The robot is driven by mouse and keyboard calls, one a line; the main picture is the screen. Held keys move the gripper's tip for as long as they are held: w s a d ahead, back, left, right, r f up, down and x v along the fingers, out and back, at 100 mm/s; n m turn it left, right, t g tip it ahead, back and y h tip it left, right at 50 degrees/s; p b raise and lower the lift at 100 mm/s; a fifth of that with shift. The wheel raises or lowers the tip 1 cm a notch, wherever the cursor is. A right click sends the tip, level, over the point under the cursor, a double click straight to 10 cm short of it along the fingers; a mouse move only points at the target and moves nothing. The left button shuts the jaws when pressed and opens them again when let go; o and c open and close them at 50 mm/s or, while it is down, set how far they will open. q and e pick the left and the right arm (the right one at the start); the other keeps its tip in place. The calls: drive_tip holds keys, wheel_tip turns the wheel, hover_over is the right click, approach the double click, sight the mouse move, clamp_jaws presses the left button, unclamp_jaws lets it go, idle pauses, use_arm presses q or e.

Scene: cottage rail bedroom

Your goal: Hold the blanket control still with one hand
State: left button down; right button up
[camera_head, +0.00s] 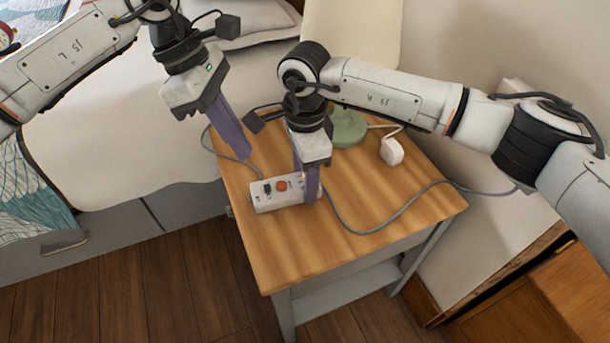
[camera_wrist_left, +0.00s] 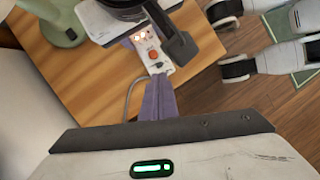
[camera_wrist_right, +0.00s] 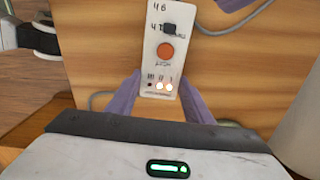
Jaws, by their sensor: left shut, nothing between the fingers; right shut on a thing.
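The blanket control (camera_head: 262,193) is a white box with an orange-red button and a dark switch, lying on the wooden bedside table (camera_head: 270,247). It also shows in the left wrist view (camera_wrist_left: 150,46) and the right wrist view (camera_wrist_right: 166,30), with small lights lit at one end. My right gripper (camera_head: 308,192) comes down from above and is shut on the control's right end, with a purple finger on each side. My left gripper (camera_head: 243,152) is shut and empty, in the air above and left of the control, apart from it.
A grey cord (camera_head: 385,224) runs from the control across the table to the right. A green lamp base (camera_head: 347,128) and a white plug-like block (camera_head: 391,151) stand at the back. The bed (camera_head: 110,140) is at the left. The table's front is clear.

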sight(263, 202)
use_arm(q)
drive_tip(key=d+n, duration=0.1)
drive_tip(key=n, duration=0.8)
drive_tip(key=d+f+n+g, duration=0.1)
drive_tip(key=n, duration=0.9)
drive_tip(key=s+d+f+n+g, duration=0.1)
drive_tip(key=n, duration=0.9)
drive_tip(key=shift+d, duration=0.15)
drive_tip(key=shift+f, duration=2.5)
